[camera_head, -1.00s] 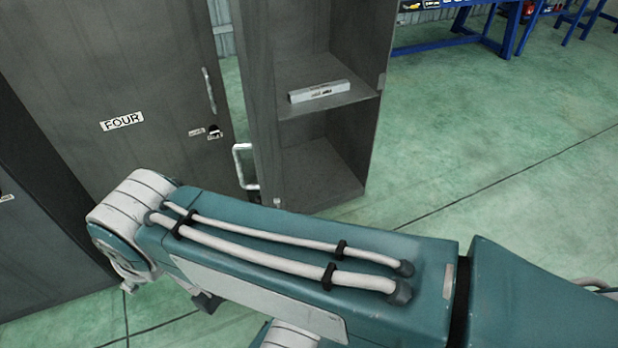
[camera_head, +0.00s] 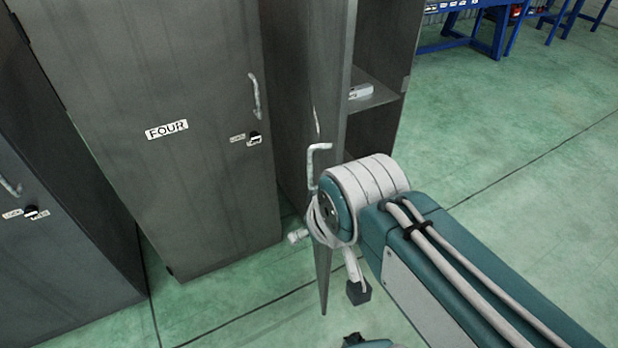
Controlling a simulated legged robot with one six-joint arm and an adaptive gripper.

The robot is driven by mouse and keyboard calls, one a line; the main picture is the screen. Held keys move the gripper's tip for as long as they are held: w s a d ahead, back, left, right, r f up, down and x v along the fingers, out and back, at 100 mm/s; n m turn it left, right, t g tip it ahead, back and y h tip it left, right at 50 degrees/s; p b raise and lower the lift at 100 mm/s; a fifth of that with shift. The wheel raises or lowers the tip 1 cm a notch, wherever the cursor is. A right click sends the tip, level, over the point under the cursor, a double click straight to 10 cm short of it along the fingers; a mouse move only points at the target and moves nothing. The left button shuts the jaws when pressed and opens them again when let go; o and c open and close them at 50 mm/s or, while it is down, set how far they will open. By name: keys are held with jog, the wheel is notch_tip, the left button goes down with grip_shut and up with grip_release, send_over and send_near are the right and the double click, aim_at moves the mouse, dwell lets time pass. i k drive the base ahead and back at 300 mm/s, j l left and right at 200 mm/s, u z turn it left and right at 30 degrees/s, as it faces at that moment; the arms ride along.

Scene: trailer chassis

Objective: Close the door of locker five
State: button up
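An open grey locker stands right of the locker marked FOUR (camera_head: 166,130); no FIVE label shows, so I cannot confirm its number. Its grey door (camera_head: 332,110) stands open and shows as a narrow, steeply angled panel. A pale handle (camera_head: 317,165) sticks out from the door's left side. Part of the inner shelf (camera_head: 377,98) shows to the right of the door. My arm's ribbed joint overlaps the lower door in the picture; I cannot tell whether they touch. My gripper cannot be made out.
Locker four is shut, with its own handle (camera_head: 255,97). Another grey locker (camera_head: 62,215) stands at the far left. A small pale box (camera_head: 360,91) lies on the open locker's shelf. Green floor (camera_head: 510,140) is clear at right, with blue benches (camera_head: 465,40) behind.

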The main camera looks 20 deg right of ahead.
aim_at(332, 23)
jog(key=j+z, duration=0.3)
jog(key=z, duration=0.15)
jog(key=k+j+z, duration=0.15)
jog(key=j+z, duration=0.25)
jog(key=i+j+u, duration=0.25)
jog(key=i+j, duration=0.3)
jog(key=j, duration=0.15)
